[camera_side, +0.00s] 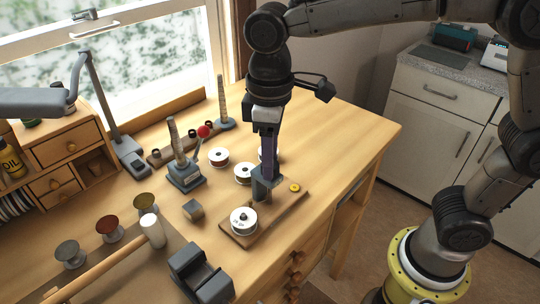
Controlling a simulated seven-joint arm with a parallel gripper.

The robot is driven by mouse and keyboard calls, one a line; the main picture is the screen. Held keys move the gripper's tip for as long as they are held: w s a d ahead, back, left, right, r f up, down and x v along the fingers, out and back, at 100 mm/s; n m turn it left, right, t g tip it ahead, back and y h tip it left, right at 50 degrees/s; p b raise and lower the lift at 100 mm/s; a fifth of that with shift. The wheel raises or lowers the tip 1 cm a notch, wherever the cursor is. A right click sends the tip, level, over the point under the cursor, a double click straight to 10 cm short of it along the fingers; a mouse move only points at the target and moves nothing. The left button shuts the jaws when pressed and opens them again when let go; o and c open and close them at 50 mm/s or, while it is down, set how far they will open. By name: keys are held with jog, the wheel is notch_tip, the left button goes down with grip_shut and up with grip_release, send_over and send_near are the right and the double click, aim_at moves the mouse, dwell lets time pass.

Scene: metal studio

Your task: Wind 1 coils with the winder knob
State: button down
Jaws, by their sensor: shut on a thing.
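A wooden winder board (281,208) lies on the bench. A white spool (243,221) with a dark centre sits at its near left end, and a small yellow disc (295,187) is at its far right end. My gripper (260,197) points down over the board's middle, between the spool and the disc. It is shut on what appears to be the winder knob, which the fingers hide. Any wire on the spool is too small to make out.
More white spools (219,157) stand just behind. A small block (193,209), a mallet (152,230) and a grey vise-like block (201,274) lie left and in front. The bench's right side (345,135) is clear.

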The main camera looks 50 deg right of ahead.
jog(key=m, duration=1)
jog(key=shift+m, duration=0.3)
jog(key=m, duration=1)
jog(key=shift+m, duration=0.3)
jog(key=shift+c, duration=2.3)
grip_release()
